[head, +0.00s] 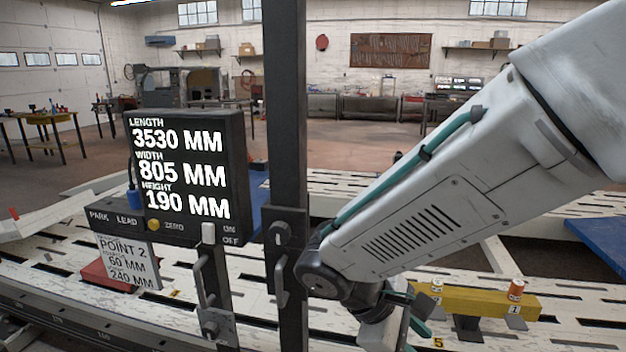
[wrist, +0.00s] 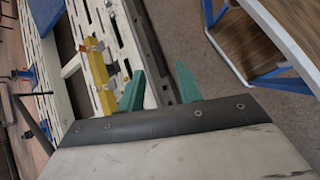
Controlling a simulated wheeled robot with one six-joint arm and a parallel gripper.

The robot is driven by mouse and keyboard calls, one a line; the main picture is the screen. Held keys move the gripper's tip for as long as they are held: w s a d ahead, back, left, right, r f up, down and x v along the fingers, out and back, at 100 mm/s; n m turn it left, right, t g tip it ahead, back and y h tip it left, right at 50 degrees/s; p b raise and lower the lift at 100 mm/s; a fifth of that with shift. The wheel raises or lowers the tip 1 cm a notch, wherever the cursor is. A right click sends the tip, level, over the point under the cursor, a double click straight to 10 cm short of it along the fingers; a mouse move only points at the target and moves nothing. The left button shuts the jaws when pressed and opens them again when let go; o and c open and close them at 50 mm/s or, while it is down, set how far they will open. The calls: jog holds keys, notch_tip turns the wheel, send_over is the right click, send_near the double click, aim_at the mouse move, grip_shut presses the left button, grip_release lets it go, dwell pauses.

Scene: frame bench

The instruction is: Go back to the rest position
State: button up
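My gripper (wrist: 160,88) shows in the wrist view as two teal fingers standing apart, with nothing seen held between them. In the head view my gripper (head: 412,315) hangs low over the slotted white bench (head: 460,270), partly hidden by my own wrist. It is right of the dark upright post and just left of a yellow bar (head: 480,302). The yellow bar also shows in the wrist view (wrist: 98,75), left of the fingers. Whether the gripper touches anything is not clear.
A dark post (head: 287,120) stands close left of my arm. A display (head: 187,170) beside it reads length 3530, width 805, height 190 mm. An orange-topped piece (head: 516,289) stands on the yellow bar. A wood-topped table (wrist: 285,25) is at upper right.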

jog(key=s+d+r+m+t+y, duration=0.1)
jog(key=s+d+r+m+y, duration=0.7)
jog(key=s+d+r+m, duration=0.1)
jog(key=s+d+m, duration=0.1)
jog(key=s+m, duration=0.1)
jog(key=m, duration=0.1)
jog(key=shift+d+t, duration=0.3)
jog(key=shift+s+r, duration=0.1)
dwell(0.3)
